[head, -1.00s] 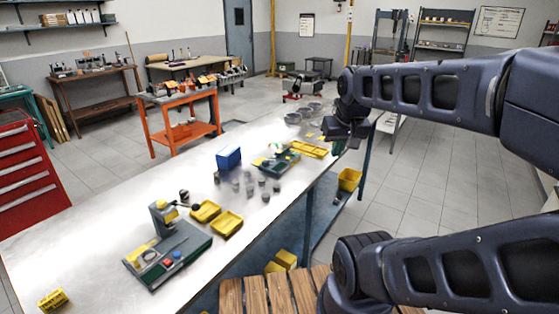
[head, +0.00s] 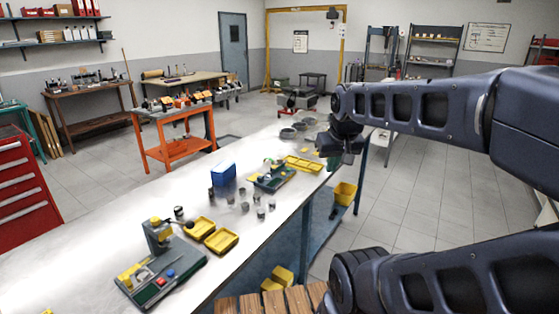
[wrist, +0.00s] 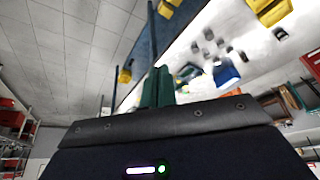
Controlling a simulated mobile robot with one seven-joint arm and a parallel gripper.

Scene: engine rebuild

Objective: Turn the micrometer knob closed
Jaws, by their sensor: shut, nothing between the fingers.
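My gripper (head: 335,161) hangs over the far right edge of the metal bench, with its fingers together. In the wrist view the shut green fingers (wrist: 158,88) hold nothing. I cannot tell which of these carries the micrometer knob; the knob is too small to make out.
The bench (head: 100,270) also holds a blue box (head: 223,174), yellow trays (head: 221,241) and several small grey cylinders. A yellow bin (head: 345,193) is below the bench's right edge. An orange cart (head: 175,148) stands beyond. Floor to the right is open.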

